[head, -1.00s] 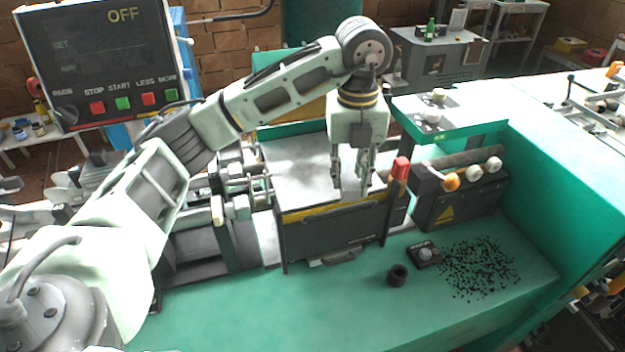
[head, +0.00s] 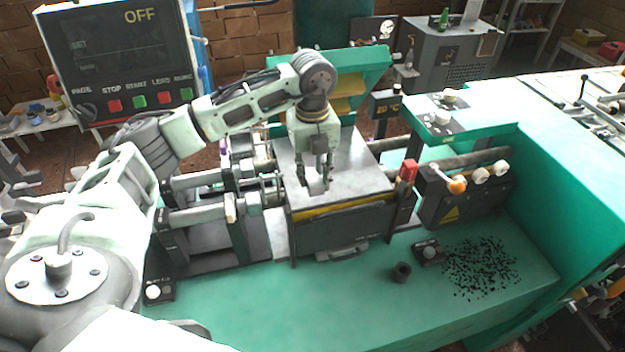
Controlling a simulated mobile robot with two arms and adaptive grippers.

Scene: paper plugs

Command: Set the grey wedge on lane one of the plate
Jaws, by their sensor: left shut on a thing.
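My left gripper (head: 314,178) points down over the metal plate (head: 358,172), near its left front part. It is shut on a small light grey piece (head: 317,187), which appears to be the grey wedge. The fingers hide part of the piece. I cannot tell whether the piece touches the plate. No lane markings can be made out on the plate. My right gripper is not in view.
A red-tipped lever (head: 407,172) stands at the plate's right front corner. A green raised cover (head: 350,70) is behind the plate. A control panel (head: 115,60) reads OFF.

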